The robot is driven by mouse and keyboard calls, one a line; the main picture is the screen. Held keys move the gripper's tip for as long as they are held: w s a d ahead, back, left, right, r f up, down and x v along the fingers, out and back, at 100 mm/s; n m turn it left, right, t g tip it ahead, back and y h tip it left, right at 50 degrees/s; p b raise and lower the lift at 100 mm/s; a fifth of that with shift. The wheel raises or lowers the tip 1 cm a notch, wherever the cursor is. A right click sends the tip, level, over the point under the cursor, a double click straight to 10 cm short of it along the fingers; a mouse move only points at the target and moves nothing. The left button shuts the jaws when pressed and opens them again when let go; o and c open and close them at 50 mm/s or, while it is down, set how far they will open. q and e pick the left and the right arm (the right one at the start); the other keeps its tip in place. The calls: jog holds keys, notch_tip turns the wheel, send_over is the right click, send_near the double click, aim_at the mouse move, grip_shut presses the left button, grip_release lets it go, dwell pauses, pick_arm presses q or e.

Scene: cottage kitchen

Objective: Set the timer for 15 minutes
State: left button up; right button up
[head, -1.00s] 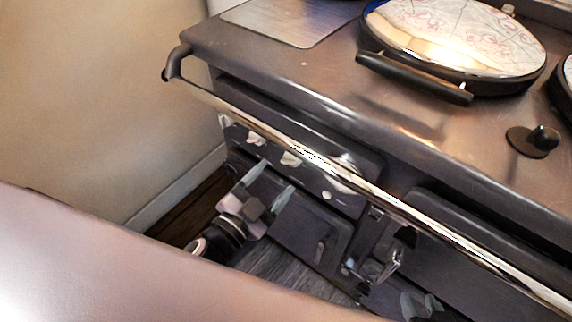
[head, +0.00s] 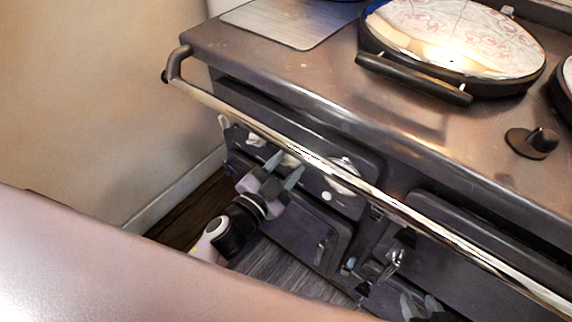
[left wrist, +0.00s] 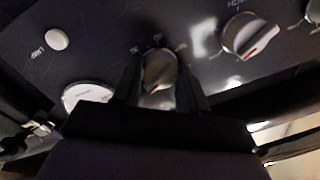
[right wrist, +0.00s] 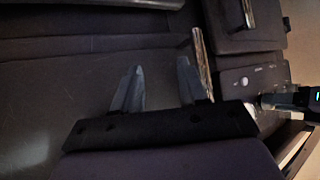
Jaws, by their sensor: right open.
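The dark control panel (head: 325,178) sits on the stove front, under the rail. In the left wrist view a small knob (left wrist: 158,70) with faint marks around it lies between the fingertips of my left gripper (left wrist: 158,90). The fingers are apart, one on each side; I cannot tell whether they touch it. The marks are too blurred to read, so I cannot tell which control is the timer. In the head view my left gripper (head: 285,165) is at the panel, partly covering the knobs. My right gripper (head: 418,302) is open and empty; its fingers also show in the right wrist view (right wrist: 160,78).
Another knob with a red mark (left wrist: 248,38), a white round dial (left wrist: 88,95) and a white button (left wrist: 57,39) flank that knob. A chrome rail (head: 300,153) runs across the stove just above my left gripper. A lidded hotplate (head: 450,35) is on top.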

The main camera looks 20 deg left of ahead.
pick_arm(q)
jog(key=shift+m, duration=0.7)
jog(key=o, duration=1.1)
jog(key=shift+c, duration=0.2)
jog(key=shift+s, duration=0.1)
jog(key=v, duration=0.7)
jog(key=shift+b, duration=0.3)
